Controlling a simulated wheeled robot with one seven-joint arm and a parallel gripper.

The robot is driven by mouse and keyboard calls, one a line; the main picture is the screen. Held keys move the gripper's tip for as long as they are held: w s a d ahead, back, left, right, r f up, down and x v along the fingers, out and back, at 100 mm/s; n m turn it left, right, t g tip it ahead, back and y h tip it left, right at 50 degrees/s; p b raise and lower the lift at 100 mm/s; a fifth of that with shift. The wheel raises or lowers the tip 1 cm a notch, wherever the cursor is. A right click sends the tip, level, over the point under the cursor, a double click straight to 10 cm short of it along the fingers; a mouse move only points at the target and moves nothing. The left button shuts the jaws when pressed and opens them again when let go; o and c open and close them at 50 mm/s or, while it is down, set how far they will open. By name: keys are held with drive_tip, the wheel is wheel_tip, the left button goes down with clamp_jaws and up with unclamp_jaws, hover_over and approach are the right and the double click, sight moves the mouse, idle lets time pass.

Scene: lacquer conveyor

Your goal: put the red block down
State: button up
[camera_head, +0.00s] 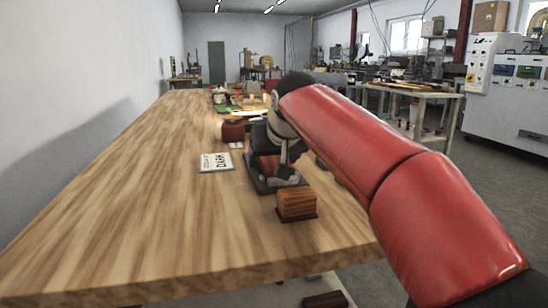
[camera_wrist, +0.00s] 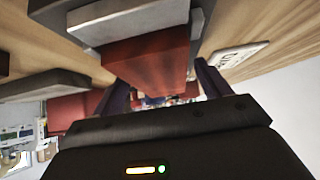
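The red block (camera_wrist: 150,62) sits between the two fingers of my gripper (camera_wrist: 162,75) in the wrist view, its sides meeting the fingertips. In the head view my gripper (camera_head: 286,158) points down over a dark grey tray (camera_head: 262,186) on the wooden table, and the red block shows partly at its fingers (camera_head: 268,165). A grey edge (camera_wrist: 135,22) lies just beyond the block in the wrist view. I cannot tell whether the block's underside touches the tray.
A white card reading "DARK" (camera_head: 215,162) lies left of the tray. A brown wooden block (camera_head: 296,204) stands in front of it, near the table's right edge. Another red object (camera_head: 233,131) is behind. The table's left and front (camera_head: 130,220) are clear.

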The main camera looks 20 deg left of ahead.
drive_tip(key=shift+r, duration=0.15)
drive_tip(key=shift+s+d+r, duration=0.1)
drive_tip(key=shift+s+r, duration=0.05)
drive_tip(key=shift+r, duration=0.05)
drive_tip(key=p+v, duration=0.1)
drive_tip(key=v, duration=1)
drive_tip(key=shift+s+r, duration=0.15)
drive_tip(key=shift+d, duration=0.1)
